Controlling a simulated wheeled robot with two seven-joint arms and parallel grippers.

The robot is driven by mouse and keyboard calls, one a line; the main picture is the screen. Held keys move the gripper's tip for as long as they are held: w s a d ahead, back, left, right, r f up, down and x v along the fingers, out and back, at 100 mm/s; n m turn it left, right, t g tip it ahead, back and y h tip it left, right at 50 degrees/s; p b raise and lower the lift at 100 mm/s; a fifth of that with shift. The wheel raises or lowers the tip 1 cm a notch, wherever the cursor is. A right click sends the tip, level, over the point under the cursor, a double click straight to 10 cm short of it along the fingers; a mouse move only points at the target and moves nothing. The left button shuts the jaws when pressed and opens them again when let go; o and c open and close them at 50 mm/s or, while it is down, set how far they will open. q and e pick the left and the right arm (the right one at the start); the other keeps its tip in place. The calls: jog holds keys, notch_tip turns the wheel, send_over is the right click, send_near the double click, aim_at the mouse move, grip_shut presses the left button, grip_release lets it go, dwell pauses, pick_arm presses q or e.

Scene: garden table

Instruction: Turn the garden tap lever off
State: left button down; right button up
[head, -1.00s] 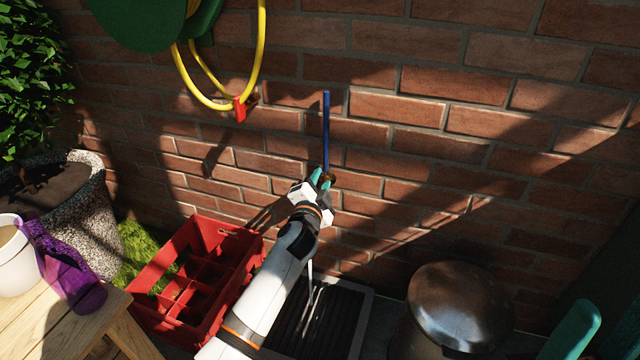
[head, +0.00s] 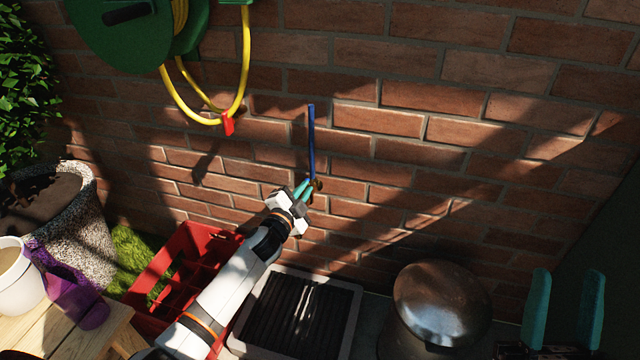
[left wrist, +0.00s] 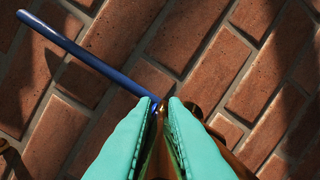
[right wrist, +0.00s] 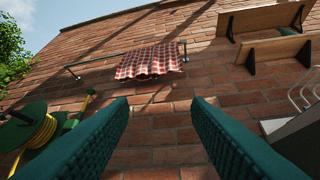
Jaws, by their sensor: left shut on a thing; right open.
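The garden tap's long blue lever (head: 312,140) stands about upright against the brick wall in the head view. Its brass body (head: 317,185) is mostly hidden behind my left gripper (head: 304,188). In the left wrist view the lever (left wrist: 85,52) runs from the upper left down to the fingertips (left wrist: 163,103), with brass (left wrist: 195,110) beside and below them. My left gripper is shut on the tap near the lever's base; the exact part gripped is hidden. My right gripper (head: 565,275) is open and empty at the lower right, far from the tap; its fingers (right wrist: 160,100) show apart in the right wrist view.
A yellow hose (head: 245,70) with a red end hangs from a green reel (head: 135,30). Below stand a red crate (head: 215,240), a dark grate (head: 300,315) and a rounded metal lid (head: 440,300). A planter (head: 75,215) and wooden table (head: 115,320) are left.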

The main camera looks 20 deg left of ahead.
pick_arm(q)
jog(key=shift+f+h, duration=0.1)
jog(key=shift+h, duration=0.2)
jog(key=c, duration=1.5)
grip_release()
pick_arm(e)
jog(key=shift+w+d+f+g+h, duration=0.1)
jog(key=shift+w+f+g+h, duration=0.35)
jog(key=shift+w+g, duration=0.2)
pick_arm(q)
jog(key=shift+s, duration=0.25)
jog(key=s, duration=0.1)
jog(key=s+p, duration=0.1)
jog(key=s, duration=0.1)
jog(key=s+p, duration=0.1)
jog(key=shift+s+a, duration=0.25)
jog(key=shift+s, duration=0.1)
jog(key=s, duration=0.2)
jog(key=s+p, duration=0.1)
jog(key=s, duration=0.4)
jog(key=shift+a+p, duration=0.3)
jog(key=shift+p, duration=0.05)
pick_arm(e)
jog(key=w+f+g+h, duration=0.3)
jog(key=w+f+g, duration=0.1)
jog(key=f+g, duration=0.5)
notch_tip(320, 180, down, 2)
jog(key=shift+w+d+f, duration=0.15)
jog(key=shift+w+d, duration=0.05)
jog(key=shift+d, duration=0.15)
